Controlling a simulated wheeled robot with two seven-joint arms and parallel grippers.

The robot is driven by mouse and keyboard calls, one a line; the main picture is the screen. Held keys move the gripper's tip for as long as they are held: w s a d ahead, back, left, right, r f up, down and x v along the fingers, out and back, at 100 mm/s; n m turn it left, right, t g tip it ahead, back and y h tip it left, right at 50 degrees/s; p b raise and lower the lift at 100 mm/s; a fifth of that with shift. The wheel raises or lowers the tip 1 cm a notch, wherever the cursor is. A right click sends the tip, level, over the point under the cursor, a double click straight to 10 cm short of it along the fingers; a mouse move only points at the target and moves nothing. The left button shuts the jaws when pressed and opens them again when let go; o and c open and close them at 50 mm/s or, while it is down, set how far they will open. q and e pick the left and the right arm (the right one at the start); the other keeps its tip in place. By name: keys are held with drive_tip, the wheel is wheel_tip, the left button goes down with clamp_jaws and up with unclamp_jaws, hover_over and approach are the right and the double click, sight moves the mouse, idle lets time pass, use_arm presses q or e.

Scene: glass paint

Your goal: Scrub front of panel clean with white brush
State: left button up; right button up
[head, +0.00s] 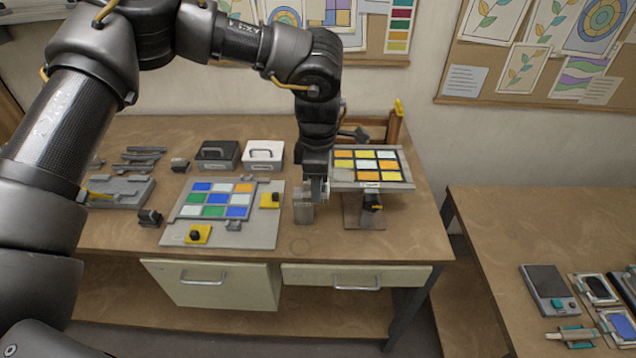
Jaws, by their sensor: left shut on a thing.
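A panel of yellow, orange and white squares (367,165) lies slanted on a stand (360,212) at the table's right end. My left gripper (318,190) points down at the panel's left edge. It is shut on a small pale thing, seemingly the white brush (325,188), mostly hidden by the fingers. Whether that thing touches the panel cannot be told. A grey metal holder (303,208) stands just left of and below the fingers. My right gripper is not in view.
A second panel of blue, green, white and orange squares (216,199) lies on a grey board (262,235) with yellow-based clamps. A black box (218,154) and a white box (262,154) stand behind. The table (330,252) is clear in front. Another table stands right.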

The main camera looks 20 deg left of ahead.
use_arm(q)
drive_tip(key=shift+w+f+m, duration=0.1)
drive_tip(key=shift+m, duration=0.3)
drive_tip(key=shift+w+f+m, duration=0.2)
drive_tip(key=shift+f+m, duration=0.05)
drive_tip(key=shift+m, duration=0.15)
drive_tip(key=shift+f+m, duration=0.35)
drive_tip(key=shift+m, duration=0.25)
drive_tip(key=s+a+f+m+b, duration=0.5)
drive_tip(key=s+a+f+m, duration=0.2)
drive_tip(key=s+a+f, duration=0.1)
drive_tip(key=shift+s, duration=0.5)
